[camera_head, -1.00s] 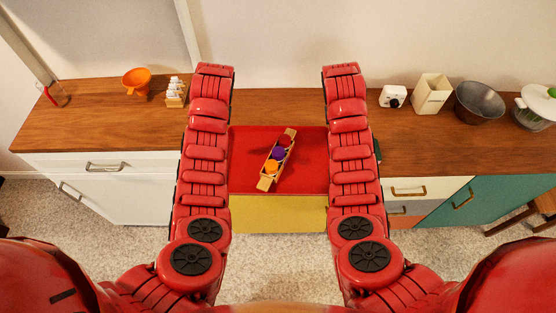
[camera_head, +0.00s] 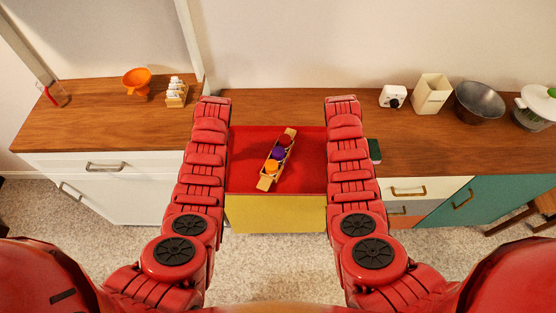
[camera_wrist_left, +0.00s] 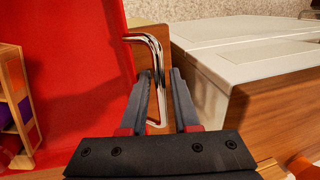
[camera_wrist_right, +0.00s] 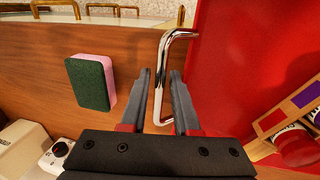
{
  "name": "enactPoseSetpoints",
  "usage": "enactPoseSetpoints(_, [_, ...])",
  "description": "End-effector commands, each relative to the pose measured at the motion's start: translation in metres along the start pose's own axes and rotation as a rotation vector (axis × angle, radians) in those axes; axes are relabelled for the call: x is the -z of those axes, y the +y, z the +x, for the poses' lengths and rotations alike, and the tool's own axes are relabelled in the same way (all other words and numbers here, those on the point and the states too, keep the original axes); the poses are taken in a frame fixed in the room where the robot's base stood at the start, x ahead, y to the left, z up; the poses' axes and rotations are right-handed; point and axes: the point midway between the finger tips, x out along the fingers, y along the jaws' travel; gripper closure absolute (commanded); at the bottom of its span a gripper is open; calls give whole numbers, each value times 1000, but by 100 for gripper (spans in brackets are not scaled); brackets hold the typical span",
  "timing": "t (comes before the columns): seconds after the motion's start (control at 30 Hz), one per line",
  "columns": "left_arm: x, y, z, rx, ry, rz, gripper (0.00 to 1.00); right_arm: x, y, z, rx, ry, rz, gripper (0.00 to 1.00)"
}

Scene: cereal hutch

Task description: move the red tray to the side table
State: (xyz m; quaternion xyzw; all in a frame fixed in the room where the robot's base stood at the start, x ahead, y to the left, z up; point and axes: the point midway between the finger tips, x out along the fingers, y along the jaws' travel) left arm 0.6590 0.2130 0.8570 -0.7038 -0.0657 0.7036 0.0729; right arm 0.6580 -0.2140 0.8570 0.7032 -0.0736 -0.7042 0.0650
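Which surface is the side table is unclear.
A green-and-pink sponge (camera_wrist_right: 92,82) lies right of the tray.

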Motion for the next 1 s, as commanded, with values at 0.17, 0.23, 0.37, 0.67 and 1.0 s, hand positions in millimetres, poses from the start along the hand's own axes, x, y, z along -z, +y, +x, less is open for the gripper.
enactPoseSetpoints(0.17, [0, 0, 2, 0, 0, 1, 70, 0, 0, 1, 0, 1, 0, 70])
enactPoseSetpoints(0.23, [0, 0, 1, 0, 1, 1, 70, 0, 0, 1, 0, 1, 0, 70])
enactPoseSetpoints(0.37, [0, 0, 1, 0, 1, 0, 79, 0, 0, 1, 0, 1, -1, 79])
enactPoseSetpoints(0.67, [0, 0, 1, 0, 1, 1, 100, 0, 0, 1, 1, 1, -1, 100])
enactPoseSetpoints(1.0, [0, 0, 1, 0, 1, 1, 100, 0, -1, 1, 1, 1, -1, 100])
